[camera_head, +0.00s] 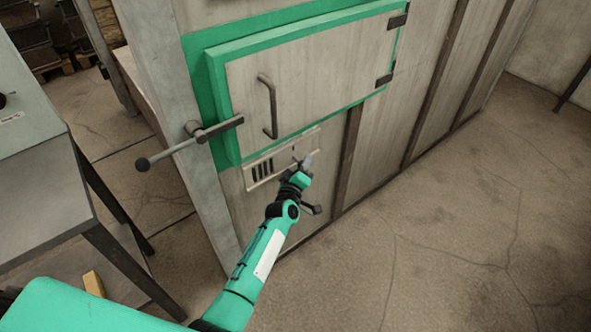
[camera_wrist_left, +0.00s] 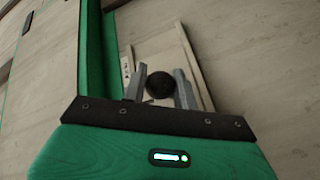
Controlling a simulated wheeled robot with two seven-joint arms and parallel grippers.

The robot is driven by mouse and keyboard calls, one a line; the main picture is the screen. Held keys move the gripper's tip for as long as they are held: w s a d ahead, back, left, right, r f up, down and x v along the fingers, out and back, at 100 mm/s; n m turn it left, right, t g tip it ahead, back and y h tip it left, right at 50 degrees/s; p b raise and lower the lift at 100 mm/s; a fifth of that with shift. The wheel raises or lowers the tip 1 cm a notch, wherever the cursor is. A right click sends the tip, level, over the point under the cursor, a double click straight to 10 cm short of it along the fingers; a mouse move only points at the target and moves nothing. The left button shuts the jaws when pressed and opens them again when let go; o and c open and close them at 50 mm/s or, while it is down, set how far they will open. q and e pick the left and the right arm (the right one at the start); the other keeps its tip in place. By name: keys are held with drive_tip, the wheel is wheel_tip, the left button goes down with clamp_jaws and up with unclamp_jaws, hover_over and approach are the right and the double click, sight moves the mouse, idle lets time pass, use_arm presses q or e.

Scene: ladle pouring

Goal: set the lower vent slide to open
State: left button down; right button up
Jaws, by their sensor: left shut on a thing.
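The lower vent (camera_head: 262,171) is a pale framed strip low on the front wall, just below the green-edged door. Several dark slots show in its left part in the head view. My left gripper (camera_head: 306,161) is at the right part of the vent. In the left wrist view, the two grey fingers of that gripper (camera_wrist_left: 160,90) are shut on a round black knob (camera_wrist_left: 160,84) on the vent slide. The fingers and arm hide part of the vent's right end in the head view. My right gripper is in neither view.
Above the vent is a closed door (camera_head: 325,75) with a dark bar handle (camera_head: 269,105). A latch lever with a ball end (camera_head: 143,164) sticks out left. A grey table (camera_head: 40,190) stands at the left. The floor at right is clear.

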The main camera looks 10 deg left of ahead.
use_arm(q)
drive_tip(key=shift+w+r, duration=0.1)
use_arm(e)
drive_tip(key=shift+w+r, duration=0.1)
use_arm(q)
drive_tip(key=c, duration=1.5)
unclamp_jaws()
drive_tip(key=o, duration=0.4)
drive_tip(key=shift+d, duration=0.15)
drive_tip(key=shift+c, duration=0.2)
drive_tip(key=shift+w, duration=0.1)
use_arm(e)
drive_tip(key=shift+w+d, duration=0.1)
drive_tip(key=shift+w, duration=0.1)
use_arm(q)
drive_tip(key=shift+s, duration=0.4)
drive_tip(key=shift+s+a+p, duration=0.15)
drive_tip(key=shift+s+p, duration=0.05)
drive_tip(key=shift+s, duration=1.95)
drive_tip(key=shift+s+a+p, duration=0.2)
drive_tip(key=shift+s, duration=2)
drive_tip(key=shift+s+a+p, duration=0.15)
drive_tip(key=shift+s+p, duration=0.05)
drive_tip(key=shift+s, duration=1.95)
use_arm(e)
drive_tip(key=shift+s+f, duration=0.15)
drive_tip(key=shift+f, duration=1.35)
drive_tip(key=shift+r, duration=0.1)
